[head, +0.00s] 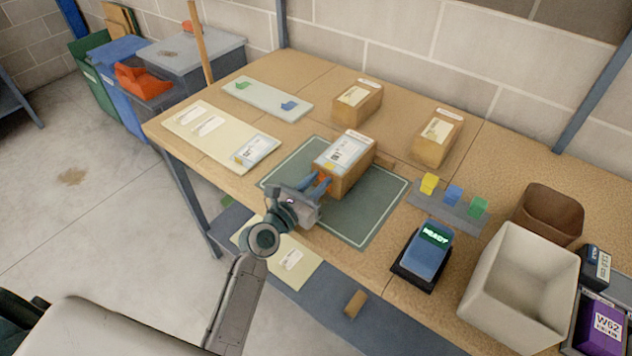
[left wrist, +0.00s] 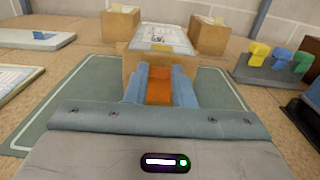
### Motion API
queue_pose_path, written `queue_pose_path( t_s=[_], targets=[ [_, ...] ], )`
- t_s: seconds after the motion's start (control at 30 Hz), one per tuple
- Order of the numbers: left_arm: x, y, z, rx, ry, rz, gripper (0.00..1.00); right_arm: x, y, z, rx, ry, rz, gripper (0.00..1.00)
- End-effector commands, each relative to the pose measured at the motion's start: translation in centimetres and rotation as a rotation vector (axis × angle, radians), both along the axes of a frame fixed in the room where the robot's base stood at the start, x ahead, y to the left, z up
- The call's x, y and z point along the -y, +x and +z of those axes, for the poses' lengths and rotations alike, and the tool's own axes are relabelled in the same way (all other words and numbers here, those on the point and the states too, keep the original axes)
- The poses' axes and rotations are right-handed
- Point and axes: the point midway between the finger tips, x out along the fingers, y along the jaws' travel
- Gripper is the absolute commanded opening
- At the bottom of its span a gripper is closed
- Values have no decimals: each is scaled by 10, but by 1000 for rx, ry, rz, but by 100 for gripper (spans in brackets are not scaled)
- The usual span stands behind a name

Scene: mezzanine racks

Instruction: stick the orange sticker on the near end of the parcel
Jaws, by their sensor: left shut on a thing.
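The parcel (head: 344,160) is a brown box with a white label on top, lying on the green mat (head: 364,222). In the left wrist view the parcel (left wrist: 160,38) is straight ahead, its near end partly hidden by my fingers. My left gripper (head: 316,185) is at that near end. Its blue fingers are shut on the orange sticker (left wrist: 158,88), which shows between them in the left wrist view (left wrist: 158,72). I cannot tell whether the sticker touches the parcel. My right gripper is not in view.
Two more boxes (head: 358,102) (head: 437,138) stand behind. A rack with yellow, blue and green pieces (head: 450,208), a device reading READY (head: 428,255) and a pale bin (head: 518,285) stand to the right. A pale board (head: 268,98) lies back left.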

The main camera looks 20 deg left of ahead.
Motion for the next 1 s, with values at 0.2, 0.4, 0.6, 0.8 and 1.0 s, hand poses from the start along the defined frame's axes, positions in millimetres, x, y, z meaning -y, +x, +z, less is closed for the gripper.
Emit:
queue_pose_path(
  t_s=[0.2,0.4,0.6,0.8,1.0],
  targets=[
    [0,0,1,1,0,0,11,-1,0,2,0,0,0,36],
    [0,0,0,1,0,0,11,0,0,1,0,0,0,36],
    [0,0,0,1,0,0,47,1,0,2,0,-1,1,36],
    [0,0,0,0,0,0,53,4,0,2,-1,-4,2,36],
    [0,0,0,0,0,0,62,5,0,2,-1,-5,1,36]
  ],
)
